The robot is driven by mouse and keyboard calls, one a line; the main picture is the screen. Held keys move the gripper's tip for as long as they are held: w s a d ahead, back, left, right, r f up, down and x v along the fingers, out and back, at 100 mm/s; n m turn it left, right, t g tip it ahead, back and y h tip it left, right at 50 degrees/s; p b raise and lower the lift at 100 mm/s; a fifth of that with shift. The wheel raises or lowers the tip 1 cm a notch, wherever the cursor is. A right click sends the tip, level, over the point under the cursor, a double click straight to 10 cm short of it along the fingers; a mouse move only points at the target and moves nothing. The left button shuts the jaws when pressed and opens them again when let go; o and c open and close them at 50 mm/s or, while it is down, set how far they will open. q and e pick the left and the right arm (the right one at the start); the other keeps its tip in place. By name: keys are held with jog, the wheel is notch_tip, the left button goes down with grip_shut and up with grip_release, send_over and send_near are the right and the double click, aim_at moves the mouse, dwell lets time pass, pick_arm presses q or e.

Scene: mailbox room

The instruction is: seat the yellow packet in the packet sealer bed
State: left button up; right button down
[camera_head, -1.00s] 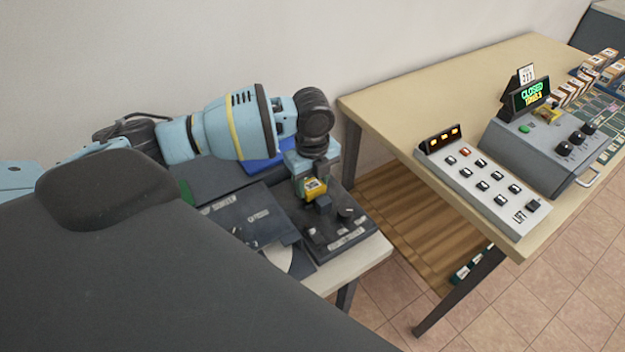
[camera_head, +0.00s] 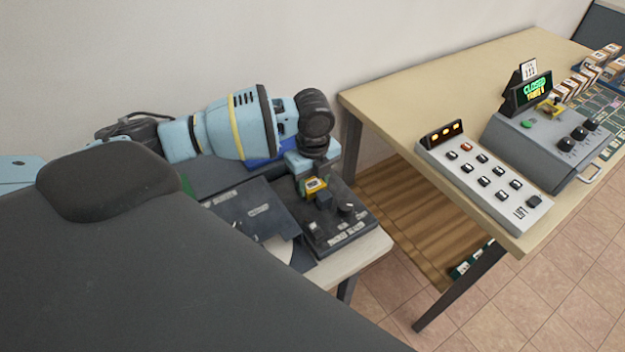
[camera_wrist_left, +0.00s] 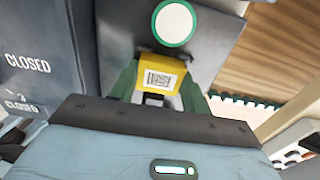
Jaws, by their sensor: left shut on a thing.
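The yellow packet (camera_head: 316,184), with a printed label, is at the tip of my left gripper (camera_head: 311,179), over the dark device with a knob (camera_head: 322,240), which looks like the packet sealer. In the left wrist view the packet (camera_wrist_left: 161,75) shows its barcode label between the two green fingers of my left gripper (camera_wrist_left: 160,85), which is shut on it. A dark plate with a white, green-rimmed disc (camera_wrist_left: 174,22) lies beyond it. The packet's lower edge is hidden, so I cannot tell whether it touches the bed. My right gripper is not in view.
A dark panel marked CLOSED (camera_wrist_left: 28,62) stands left of the packet in the wrist view. A wooden table (camera_head: 420,105) to the right holds a white button panel (camera_head: 485,182) and a grey console (camera_head: 545,140). A gap with a slatted wooden surface (camera_head: 400,215) lies between the tables.

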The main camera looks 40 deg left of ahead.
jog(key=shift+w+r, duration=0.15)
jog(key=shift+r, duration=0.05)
pick_arm(q)
jog(key=o, duration=1.3)
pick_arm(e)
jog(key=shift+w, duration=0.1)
pick_arm(q)
jog(key=shift+r+p, duration=1.55)
jog(key=shift+r, duration=1.45)
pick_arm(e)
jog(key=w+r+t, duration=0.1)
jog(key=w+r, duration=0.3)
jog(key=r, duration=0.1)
pick_arm(q)
jog(key=shift+f, duration=0.1)
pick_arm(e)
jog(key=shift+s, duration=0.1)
